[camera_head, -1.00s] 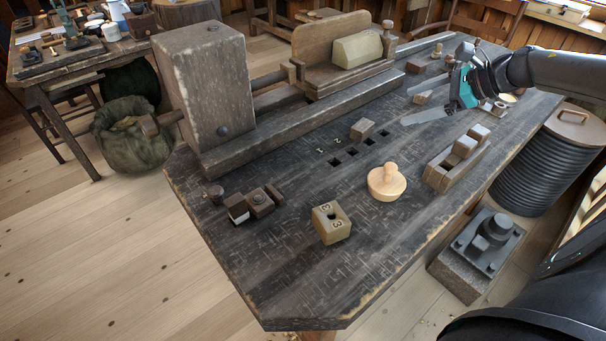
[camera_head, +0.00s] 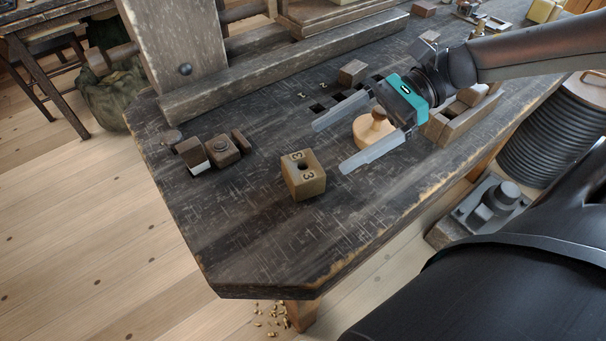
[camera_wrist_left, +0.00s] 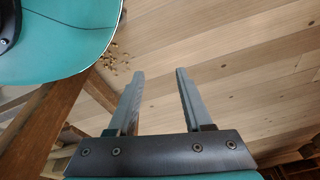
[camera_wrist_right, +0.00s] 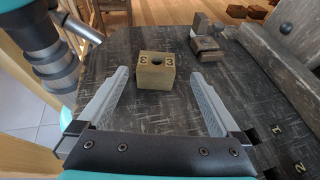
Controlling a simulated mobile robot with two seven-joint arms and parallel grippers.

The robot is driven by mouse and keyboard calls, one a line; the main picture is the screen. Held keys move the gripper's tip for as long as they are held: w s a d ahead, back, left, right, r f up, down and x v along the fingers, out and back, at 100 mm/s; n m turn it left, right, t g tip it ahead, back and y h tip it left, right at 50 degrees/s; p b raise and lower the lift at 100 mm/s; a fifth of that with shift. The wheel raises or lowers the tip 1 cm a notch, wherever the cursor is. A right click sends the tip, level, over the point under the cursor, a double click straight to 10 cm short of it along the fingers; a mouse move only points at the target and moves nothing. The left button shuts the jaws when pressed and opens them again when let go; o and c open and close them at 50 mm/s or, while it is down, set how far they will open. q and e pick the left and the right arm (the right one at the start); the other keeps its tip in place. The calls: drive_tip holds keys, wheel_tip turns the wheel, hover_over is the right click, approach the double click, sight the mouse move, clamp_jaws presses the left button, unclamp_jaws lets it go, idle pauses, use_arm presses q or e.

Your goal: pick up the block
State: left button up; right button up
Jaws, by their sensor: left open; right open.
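The block (camera_head: 304,182) is a pale wooden cube with a dark round hole and the digit 3 marked on its top. It sits on the dark workbench (camera_head: 240,245). My right gripper (camera_head: 328,146) is open and empty, its two fingers pointing left toward the block, which lies just beyond the fingertips. In the right wrist view the block (camera_wrist_right: 156,70) shows ahead, between the lines of the open fingers and apart from them. My left gripper (camera_wrist_left: 154,72) shows only in the left wrist view, open and empty over the plank floor.
A round wooden piece with a knob (camera_head: 373,128) stands beneath the right gripper, partly hidden. Small dark blocks (camera_head: 222,150) sit on the bench's left side. A heavy wooden upright (camera_head: 180,50) and long rail rise behind. The bench front is clear.

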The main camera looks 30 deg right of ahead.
sight(297, 169)
drive_tip(key=shift+b+x, duration=0.7)
drive_tip(key=shift+x, duration=0.7)
drive_tip(key=shift+b+x, duration=0.6)
drive_tip(key=shift+x, duration=0.2)
drive_tip(key=shift+a+f, duration=0.2)
drive_tip(key=shift+a, duration=0.2)
drive_tip(key=shift+a+f+b, duration=0.2)
drive_tip(key=shift+a+b, duration=0.05)
drive_tip(key=shift+b, duration=0.35)
drive_tip(key=b+x, duration=0.3)
drive_tip(key=shift+a+f, duration=0.2)
drive_tip(key=shift+a, duration=0.15)
use_arm(q)
drive_tip(key=w+d+r+t, duration=0.1)
drive_tip(key=w+r, duration=0.2)
drive_tip(key=r, duration=0.5)
drive_tip(key=w+d+r+t+b, duration=0.1)
drive_tip(key=w+r, duration=0.1)
drive_tip(key=r, duration=0.5)
drive_tip(key=shift+w+d+r, duration=0.25)
drive_tip(key=shift+w+r, duration=0.15)
use_arm(e)
drive_tip(key=shift+a, duration=0.4)
drive_tip(key=c, duration=1.3)
drive_tip(key=shift+r, duration=0.1)
